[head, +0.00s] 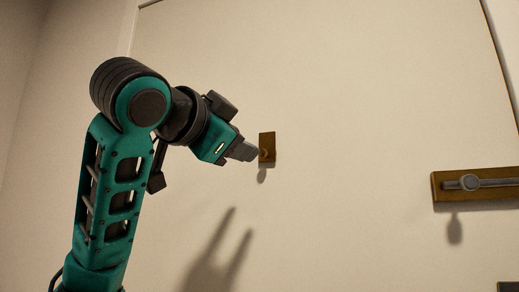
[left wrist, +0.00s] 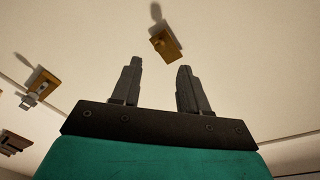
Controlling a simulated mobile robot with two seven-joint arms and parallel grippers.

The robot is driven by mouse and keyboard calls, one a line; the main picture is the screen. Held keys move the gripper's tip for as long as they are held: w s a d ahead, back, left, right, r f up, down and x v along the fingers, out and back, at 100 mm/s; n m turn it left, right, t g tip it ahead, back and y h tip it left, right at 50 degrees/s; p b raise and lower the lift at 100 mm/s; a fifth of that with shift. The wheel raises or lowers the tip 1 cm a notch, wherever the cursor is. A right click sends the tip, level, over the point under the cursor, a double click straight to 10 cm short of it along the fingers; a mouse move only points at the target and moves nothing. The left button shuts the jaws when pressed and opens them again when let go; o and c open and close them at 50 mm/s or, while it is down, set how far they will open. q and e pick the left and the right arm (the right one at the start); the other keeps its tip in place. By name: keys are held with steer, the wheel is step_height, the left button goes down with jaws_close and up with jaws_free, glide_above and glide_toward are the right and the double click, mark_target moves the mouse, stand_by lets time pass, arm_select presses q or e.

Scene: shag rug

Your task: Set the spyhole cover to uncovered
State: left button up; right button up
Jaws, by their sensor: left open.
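The spyhole cover (head: 264,154) is a small brass-coloured piece on an upright brown plate (head: 268,138), fixed to a pale door. The plate also shows in the left wrist view (left wrist: 166,44), beyond the fingertips and roughly centred between them, with a small knob standing out. My left gripper (head: 251,153) is at the left of the plate in the head view, its fingertips overlapping the plate's left edge. In the left wrist view its two fingers (left wrist: 159,65) are spread apart with nothing between them. Whether a finger touches the cover cannot be told. My right gripper is not in view.
A slide bolt with a round knob (head: 470,182) sits on a brown plate at the right of the door (head: 370,90). Another dark fitting (head: 508,287) is at the lower right corner. The door surface between is clear, with my arm's shadow on it.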

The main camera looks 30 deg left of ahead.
mark_target(261, 153)
arm_select(q)
steer(key=w, duration=0.5)
steer(key=w+a+p, duration=0.1)
steer(key=w, duration=0.2)
steer(key=shift+w, duration=0.15)
jaws_close()
